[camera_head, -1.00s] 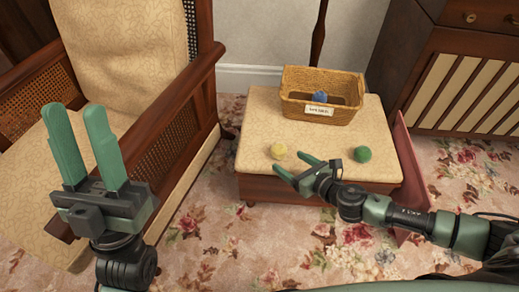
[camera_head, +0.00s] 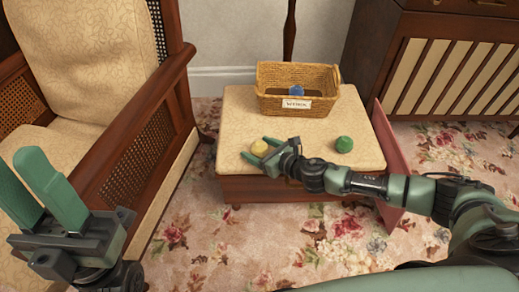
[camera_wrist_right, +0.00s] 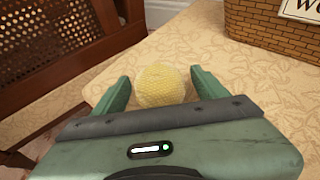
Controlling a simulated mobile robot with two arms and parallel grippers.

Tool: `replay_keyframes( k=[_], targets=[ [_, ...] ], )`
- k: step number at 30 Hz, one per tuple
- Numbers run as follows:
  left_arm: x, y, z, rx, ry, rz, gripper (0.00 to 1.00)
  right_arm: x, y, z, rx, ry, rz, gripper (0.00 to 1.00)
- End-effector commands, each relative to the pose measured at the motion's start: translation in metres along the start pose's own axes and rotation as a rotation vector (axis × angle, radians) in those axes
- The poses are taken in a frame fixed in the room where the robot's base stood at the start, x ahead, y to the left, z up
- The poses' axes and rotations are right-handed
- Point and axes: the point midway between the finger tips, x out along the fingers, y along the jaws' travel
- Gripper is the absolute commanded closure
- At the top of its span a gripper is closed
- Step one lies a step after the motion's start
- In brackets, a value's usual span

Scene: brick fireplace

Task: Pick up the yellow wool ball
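The yellow wool ball (camera_head: 259,147) rests on the cream patterned top of the footstool (camera_head: 240,108), near its front left. My right gripper (camera_head: 258,152) is open at the ball. In the right wrist view the ball (camera_wrist_right: 160,86) sits between the two green fingertips (camera_wrist_right: 160,88), with a gap visible on each side. My left gripper (camera_head: 45,185) is open and empty at the left, in front of the armchair.
A wicker basket (camera_head: 264,101) with a label and a blue ball (camera_head: 297,91) inside stands at the footstool's back. A green ball (camera_head: 344,144) lies right of my right gripper. An armchair (camera_head: 95,165) stands left and a slatted wooden cabinet (camera_head: 375,60) stands at the back right.

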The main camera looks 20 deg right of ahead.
Motion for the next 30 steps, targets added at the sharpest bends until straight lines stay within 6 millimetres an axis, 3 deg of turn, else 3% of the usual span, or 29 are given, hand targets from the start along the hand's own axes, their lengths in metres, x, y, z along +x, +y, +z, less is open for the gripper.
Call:
replay_keyframes(
  k=[1,6,17,24,30],
  targets=[
    [0.000,0.000,0.000,0.000,-0.001,0.000,0.64,0.000,0.000,0.000,0.000,0.000,0.000,0.44],
    [0.000,0.000,0.000,0.000,-0.001,0.000,0.64,0.000,0.000,0.000,0.000,0.000,0.000,0.90],
    [0.004,0.000,-0.001,0.000,-0.002,0.000,0.64,-0.003,0.000,0.006,0.000,-0.001,0.000,0.90],
    [0.026,0.000,-0.005,0.000,-0.002,0.000,0.64,-0.015,-0.001,0.035,0.000,-0.001,0.000,0.90],
    [0.026,-0.007,0.059,0.022,-0.335,-0.007,0.64,-0.024,0.000,0.059,-0.001,-0.002,0.000,0.90]
  ],
)
